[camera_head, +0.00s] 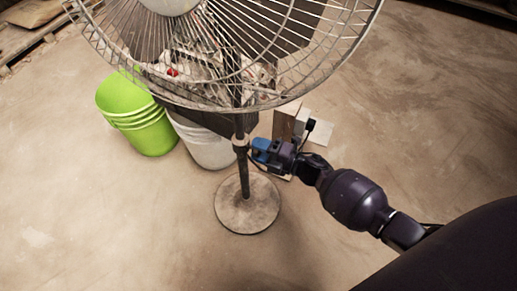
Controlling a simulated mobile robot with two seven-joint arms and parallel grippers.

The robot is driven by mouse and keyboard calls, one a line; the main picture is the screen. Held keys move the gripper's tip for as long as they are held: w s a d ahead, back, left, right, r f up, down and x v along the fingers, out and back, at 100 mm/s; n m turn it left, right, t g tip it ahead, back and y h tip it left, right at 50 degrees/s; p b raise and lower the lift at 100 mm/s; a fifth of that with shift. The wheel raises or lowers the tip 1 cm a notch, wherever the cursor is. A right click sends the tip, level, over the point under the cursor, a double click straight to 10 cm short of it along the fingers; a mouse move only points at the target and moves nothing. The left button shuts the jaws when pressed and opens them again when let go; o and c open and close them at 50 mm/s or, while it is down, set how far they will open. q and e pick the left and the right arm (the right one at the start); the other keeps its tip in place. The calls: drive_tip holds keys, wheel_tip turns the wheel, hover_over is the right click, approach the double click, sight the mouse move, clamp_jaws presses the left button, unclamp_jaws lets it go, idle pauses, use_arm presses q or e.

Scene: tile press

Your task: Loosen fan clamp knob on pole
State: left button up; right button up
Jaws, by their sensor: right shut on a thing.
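A pedestal fan (250,55) with a wire cage stands in front of me. Its dark pole (243,178) rises from a round base (247,204) on the floor. A clamp collar (240,142) sits on the pole below the cage. My right gripper (256,149) reaches in from the right, with its blue fingers at the right side of the collar. It is shut on the clamp knob, which the fingers hide almost fully. My left gripper is not in view.
A stack of green buckets (137,115) and a white bucket (205,145) stand behind the pole to the left. A box (290,121) stands behind my right gripper. Pallets (30,30) lie at the top left. The floor at the front left is clear.

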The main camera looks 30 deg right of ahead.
drive_tip(key=n+b, duration=0.1)
drive_tip(key=n, duration=0.2)
drive_tip(key=shift+n, duration=0.4)
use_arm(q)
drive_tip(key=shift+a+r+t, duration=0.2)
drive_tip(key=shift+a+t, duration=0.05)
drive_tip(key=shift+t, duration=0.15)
use_arm(e)
drive_tip(key=n, duration=0.5)
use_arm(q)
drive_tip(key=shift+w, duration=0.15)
use_arm(e)
drive_tip(key=shift+n, duration=0.4)
drive_tip(key=o, duration=0.9)
drive_tip(key=shift+o, duration=0.2)
use_arm(q)
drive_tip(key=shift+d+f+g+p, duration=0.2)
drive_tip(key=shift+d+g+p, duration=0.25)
drive_tip(key=shift+p, duration=0.35)
use_arm(e)
drive_tip(key=v, duration=1)
drive_tip(key=shift+s+d, duration=0.2)
drive_tip(key=shift+s, duration=0.1)
